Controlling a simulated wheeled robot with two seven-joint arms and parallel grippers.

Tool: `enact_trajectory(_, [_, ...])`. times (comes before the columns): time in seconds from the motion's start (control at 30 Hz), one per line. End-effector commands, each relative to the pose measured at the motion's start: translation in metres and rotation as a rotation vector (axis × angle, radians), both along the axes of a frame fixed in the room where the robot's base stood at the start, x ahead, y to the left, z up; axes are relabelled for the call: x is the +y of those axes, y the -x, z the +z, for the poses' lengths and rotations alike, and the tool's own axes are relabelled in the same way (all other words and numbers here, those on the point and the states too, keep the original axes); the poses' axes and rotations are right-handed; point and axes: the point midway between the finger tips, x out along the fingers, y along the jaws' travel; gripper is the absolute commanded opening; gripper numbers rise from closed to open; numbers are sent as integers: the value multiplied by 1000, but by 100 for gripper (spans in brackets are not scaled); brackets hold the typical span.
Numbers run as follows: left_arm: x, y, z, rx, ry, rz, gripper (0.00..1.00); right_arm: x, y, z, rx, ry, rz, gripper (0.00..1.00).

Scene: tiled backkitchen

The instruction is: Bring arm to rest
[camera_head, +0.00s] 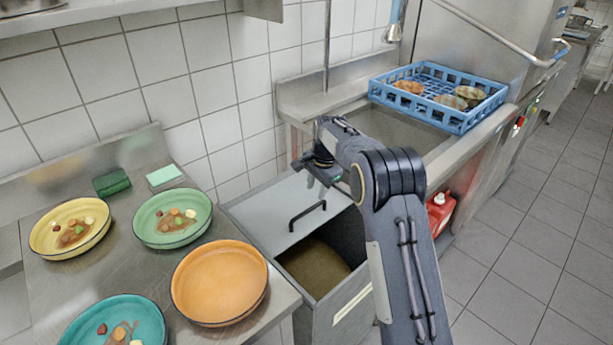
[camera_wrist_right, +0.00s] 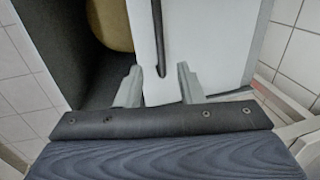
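My right arm (camera_head: 410,260) reaches in from the lower right, bent at the elbow. My right gripper (camera_head: 313,170) hangs over the back part of a grey bin (camera_head: 362,290). In the wrist view my right gripper (camera_wrist_right: 161,70) has its two fingers apart, with nothing held between them. The bin's pale lid (camera_head: 275,213) with its black handle (camera_head: 307,215) lies below the gripper. The handle (camera_wrist_right: 158,35) also shows beyond the fingertips, apparently not gripped. My left gripper is not in view.
A steel counter (camera_head: 145,265) at left holds a yellow bowl (camera_head: 70,228), green bowl (camera_head: 172,218), teal bowl (camera_head: 116,322) and empty orange bowl (camera_head: 219,282). A blue rack (camera_head: 438,96) stands at the back right. A red container (camera_head: 440,212) is beside my arm. The floor (camera_head: 540,240) at right is clear.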

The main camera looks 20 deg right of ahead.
Motion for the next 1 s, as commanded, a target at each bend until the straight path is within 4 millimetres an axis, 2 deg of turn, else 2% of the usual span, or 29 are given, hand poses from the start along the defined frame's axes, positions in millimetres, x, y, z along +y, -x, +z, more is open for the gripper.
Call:
enact_trajectory(0.17, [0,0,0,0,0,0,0,-2,2,3,-3,-4,3,34])
enact_trajectory(0.27, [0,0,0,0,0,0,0,-8,14,18,-16,-20,19,34])
enact_trajectory(0.37, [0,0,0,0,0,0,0,-16,38,43,-41,-51,60,34])
enact_trajectory(0.5, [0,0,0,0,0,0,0,-21,89,82,-98,-98,159,34])
enact_trajectory(0.7, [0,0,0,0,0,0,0,-14,170,123,-198,-127,333,34])
enact_trajectory(0.83, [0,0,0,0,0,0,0,-1,227,139,-270,-121,459,34])
enact_trajectory(1.0, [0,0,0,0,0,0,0,21,301,143,-363,-78,633,34])
